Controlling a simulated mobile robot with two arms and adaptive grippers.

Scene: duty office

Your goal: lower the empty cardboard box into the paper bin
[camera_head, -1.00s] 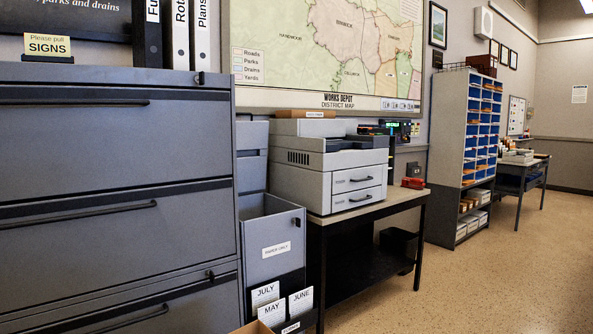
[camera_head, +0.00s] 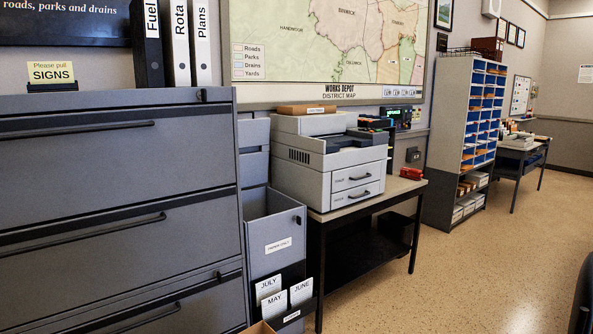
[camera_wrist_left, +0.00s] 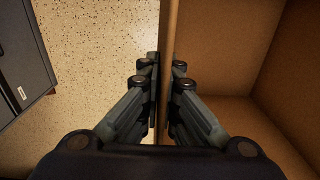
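The paper bin (camera_head: 262,262) is a tall grey open-topped bin with a white label, standing between the filing cabinet and the printer table. A small tan corner of the cardboard box (camera_head: 259,328) shows at the bottom edge of the head view, in front of the bin. In the left wrist view my left gripper (camera_wrist_left: 163,80) is shut on the thin wall of the cardboard box (camera_wrist_left: 215,45), one finger on each side of it. The visible inside of the box is empty. My left gripper is out of the head view. My right gripper is not recognisable in either view.
A grey filing cabinet (camera_head: 115,190) stands left of the bin. Month cards (camera_head: 273,306) stand in a dark holder at the bin's front. The table (camera_head: 350,212) with the printer (camera_head: 328,165) is to its right. Speckled floor (camera_head: 480,270) is clear at right. A dark shape (camera_head: 583,300) enters there.

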